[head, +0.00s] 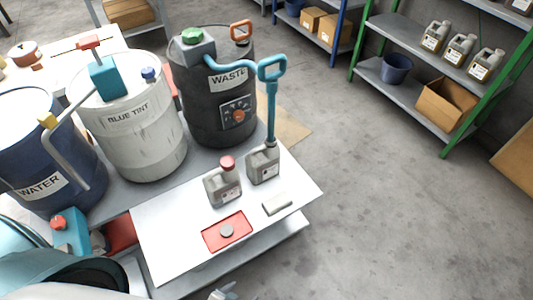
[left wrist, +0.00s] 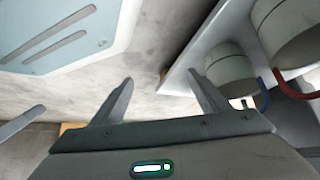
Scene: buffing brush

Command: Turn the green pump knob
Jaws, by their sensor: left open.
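The green pump knob (head: 192,35) sits on a grey pump block (head: 193,48) on top of the black drum (head: 215,95) labelled WASTE, at the upper middle of the head view. A blue hose runs from the block to a blue handle. My left gripper (head: 222,292) barely shows at the bottom edge of the head view, far below the knob and apart from it. In the left wrist view my left gripper (left wrist: 160,77) has its two fingers spread with nothing between them. The knob does not show in that view. My right gripper is not in view.
A white BLUE TINT drum (head: 140,140) and a blue WATER drum (head: 45,150) stand left of the WASTE drum. A white bench (head: 165,245) with grey jugs (head: 222,188) and a red tray (head: 212,237) lies in front. The floor at right is clear.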

